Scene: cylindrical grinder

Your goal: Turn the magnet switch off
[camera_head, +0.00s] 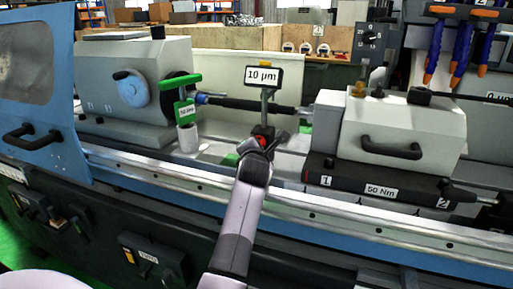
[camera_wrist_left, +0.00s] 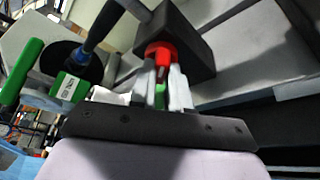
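The magnet switch is a red knob (camera_head: 257,141) on the front of a small black magnetic base (camera_head: 264,131). The base carries a post with a dial sign reading "10 µm" (camera_head: 262,77). In the left wrist view the red switch (camera_wrist_left: 160,53) sits on the face of the dark block (camera_wrist_left: 187,38). My left gripper (camera_head: 255,148) reaches up to it from the bottom of the head view. Its two narrow fingers (camera_wrist_left: 163,80) lie close together on either side of the red switch and appear to grip it. My right gripper is not in view.
A headstock (camera_head: 130,85) with a green-handled part (camera_head: 184,105) stands left of the base. A tailstock (camera_head: 395,130) with a black handle and a "50 Nm" label stands right. A dark bar (camera_head: 250,104) runs behind the base. The rail (camera_head: 330,215) in front is clear.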

